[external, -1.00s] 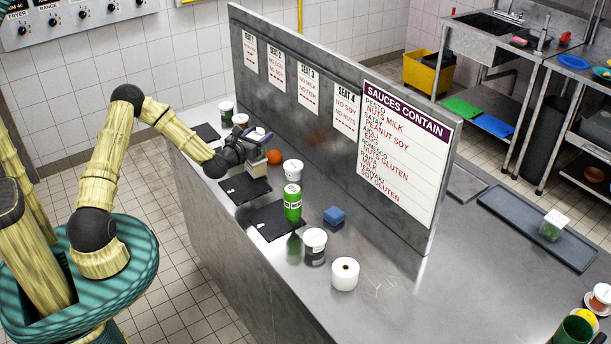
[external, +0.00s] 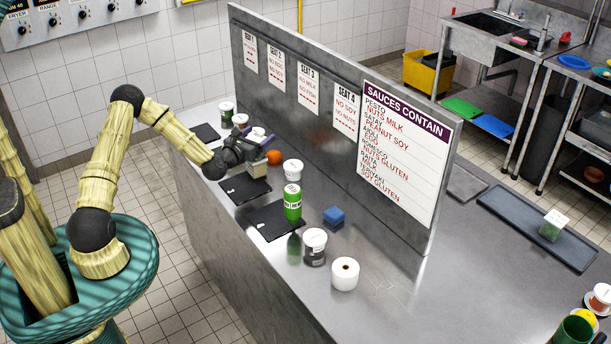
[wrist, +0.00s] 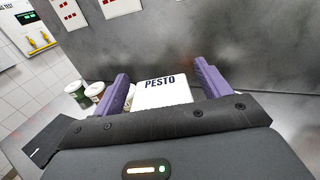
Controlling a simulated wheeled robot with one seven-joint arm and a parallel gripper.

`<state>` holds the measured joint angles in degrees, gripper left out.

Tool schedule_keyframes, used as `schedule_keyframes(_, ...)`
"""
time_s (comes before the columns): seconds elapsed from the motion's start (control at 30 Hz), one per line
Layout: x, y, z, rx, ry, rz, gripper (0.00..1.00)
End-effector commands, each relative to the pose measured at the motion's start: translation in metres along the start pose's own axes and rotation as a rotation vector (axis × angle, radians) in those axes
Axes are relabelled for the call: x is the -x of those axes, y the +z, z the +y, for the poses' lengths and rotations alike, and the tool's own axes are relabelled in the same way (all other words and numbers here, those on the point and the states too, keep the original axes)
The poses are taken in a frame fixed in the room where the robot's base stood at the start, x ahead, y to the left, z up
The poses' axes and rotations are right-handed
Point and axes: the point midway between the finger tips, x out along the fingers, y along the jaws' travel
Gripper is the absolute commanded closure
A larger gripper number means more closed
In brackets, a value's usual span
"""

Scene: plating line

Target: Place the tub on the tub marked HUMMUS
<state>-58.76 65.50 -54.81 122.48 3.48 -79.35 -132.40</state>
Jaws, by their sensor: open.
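A squarish tub with a white lid lettered PESTO (wrist: 162,94) is between the purple fingers of my gripper (wrist: 161,76) in the wrist view. The fingers are apart, one on each side of the lid, and I cannot tell whether they touch it. In the external view my gripper (external: 260,139) is low over the counter's far end. A pale squarish tub body (external: 258,170) shows just below it, partly hidden. No lettering HUMMUS can be read in any view, so I cannot tell which tub bears it.
An orange (external: 274,158) is just right of my gripper. Two round tubs (external: 226,113) stand behind it. A white-lidded tub (external: 293,170), a green bottle (external: 292,203), a dark tub (external: 315,247), a blue block (external: 334,216) and a paper roll (external: 345,274) stand nearer. An upright panel (external: 300,125) lines the counter.

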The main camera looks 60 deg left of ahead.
Motion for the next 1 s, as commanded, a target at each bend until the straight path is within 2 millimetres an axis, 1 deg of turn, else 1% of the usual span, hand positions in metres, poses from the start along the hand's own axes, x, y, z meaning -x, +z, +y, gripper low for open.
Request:
schedule_keyframes(0.17,0.025,-0.003,0.0,0.001,-0.001,0.003,0.24)
schedule_keyframes(0.6,0.099,-0.003,0.0,0.001,-0.001,0.004,0.24)
schedule_keyframes(0.7,0.109,-0.002,0.0,0.0,-0.001,0.003,0.24)
schedule_keyframes(0.8,0.114,-0.001,0.0,0.0,0.0,0.001,0.24)
schedule_keyframes(1.0,0.115,-0.001,0.0,0.0,0.001,0.001,0.24)
